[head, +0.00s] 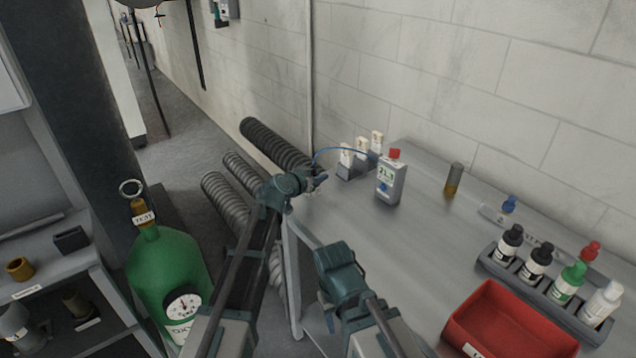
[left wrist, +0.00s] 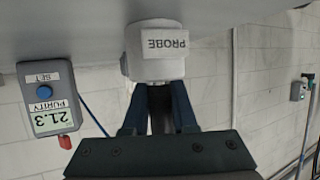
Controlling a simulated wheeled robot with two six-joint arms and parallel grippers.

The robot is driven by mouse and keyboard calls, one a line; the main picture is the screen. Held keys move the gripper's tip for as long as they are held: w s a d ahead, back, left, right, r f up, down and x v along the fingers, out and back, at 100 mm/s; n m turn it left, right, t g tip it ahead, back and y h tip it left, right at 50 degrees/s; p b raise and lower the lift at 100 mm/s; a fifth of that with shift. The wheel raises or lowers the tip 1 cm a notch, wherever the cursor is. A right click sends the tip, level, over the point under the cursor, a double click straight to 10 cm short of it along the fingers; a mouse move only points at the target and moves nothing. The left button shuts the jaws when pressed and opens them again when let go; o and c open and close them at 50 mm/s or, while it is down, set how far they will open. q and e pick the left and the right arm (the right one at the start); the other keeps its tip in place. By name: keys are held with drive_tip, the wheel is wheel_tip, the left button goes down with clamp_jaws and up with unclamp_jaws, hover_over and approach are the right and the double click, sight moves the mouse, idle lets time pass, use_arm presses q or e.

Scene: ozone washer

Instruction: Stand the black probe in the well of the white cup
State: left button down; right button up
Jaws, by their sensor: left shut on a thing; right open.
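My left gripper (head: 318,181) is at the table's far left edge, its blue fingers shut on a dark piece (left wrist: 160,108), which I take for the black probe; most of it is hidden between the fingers. The white cup (left wrist: 155,52), labelled PROBE, shows upside down in the left wrist view, directly beyond the fingertips. My right gripper (head: 328,312) is open, low by the table's near left edge.
A grey meter (head: 390,182) with a red cap stands right of my left gripper; a blue cable (head: 345,151) arcs from it toward that gripper. Bottles in a rack (head: 520,272) and a red tray (head: 505,325) are at right. The table middle (head: 410,245) is clear.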

use_arm(q)
drive_tip(key=shift+r, duration=0.1)
drive_tip(key=shift+f, duration=0.25)
drive_tip(key=c, duration=0.7)
unclamp_jaws()
drive_tip(key=shift+r, duration=0.1)
